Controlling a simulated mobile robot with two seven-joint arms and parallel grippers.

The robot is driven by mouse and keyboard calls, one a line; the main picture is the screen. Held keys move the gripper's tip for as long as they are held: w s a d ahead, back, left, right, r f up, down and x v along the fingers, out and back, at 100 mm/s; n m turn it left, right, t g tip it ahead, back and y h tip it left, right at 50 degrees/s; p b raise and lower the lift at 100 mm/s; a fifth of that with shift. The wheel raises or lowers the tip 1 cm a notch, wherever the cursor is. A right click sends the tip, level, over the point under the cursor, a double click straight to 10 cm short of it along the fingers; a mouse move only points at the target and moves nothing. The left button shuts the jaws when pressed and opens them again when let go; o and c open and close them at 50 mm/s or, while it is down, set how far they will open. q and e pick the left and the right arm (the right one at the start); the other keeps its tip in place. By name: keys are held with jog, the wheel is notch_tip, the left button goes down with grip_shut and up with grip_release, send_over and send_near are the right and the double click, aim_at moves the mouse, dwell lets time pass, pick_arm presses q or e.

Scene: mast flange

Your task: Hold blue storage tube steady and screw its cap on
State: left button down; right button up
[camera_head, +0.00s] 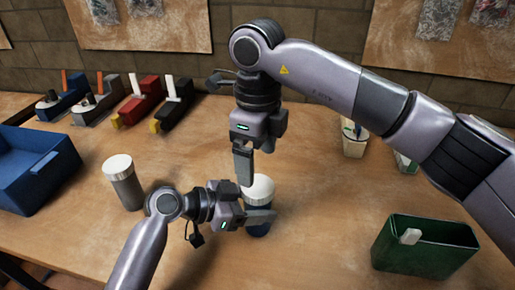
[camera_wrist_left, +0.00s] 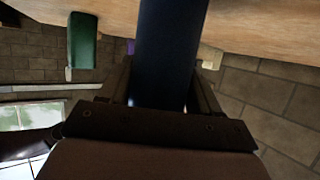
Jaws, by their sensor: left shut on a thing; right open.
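The blue storage tube (camera_head: 257,229) stands upright on the wooden table in the head view. A white cap (camera_head: 260,189) sits on its top; I cannot tell how tightly it is seated. My left gripper (camera_head: 259,215) is shut around the tube's body from the left, and its fingers hide part of the blue wall. In the left wrist view the dark blue tube (camera_wrist_left: 170,45) runs between the fingers of my left gripper (camera_wrist_left: 165,92). My right gripper (camera_head: 245,180) points down, open, at the cap's upper left edge; one finger hides the other.
A grey tube with a white lid (camera_head: 125,187) stands left. A blue bin (camera_head: 35,170) is at the left edge, and a green bin (camera_head: 425,247) at the lower right. Several coloured tool-like items (camera_head: 140,98) line the back left. A small container (camera_head: 354,140) stands behind my right arm.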

aim_at(258, 185)
jog(key=n, duration=0.3)
jog(key=shift+r, duration=0.15)
jog(key=n, duration=0.5)
jog(key=shift+r, duration=0.15)
jog(key=n, duration=0.4)
jog(key=shift+r+n, duration=0.15)
jog(key=shift+n, duration=0.25)
jog(key=n, duration=0.3)
jog(key=shift+r, duration=0.1)
jog(key=shift+f, duration=4.05)
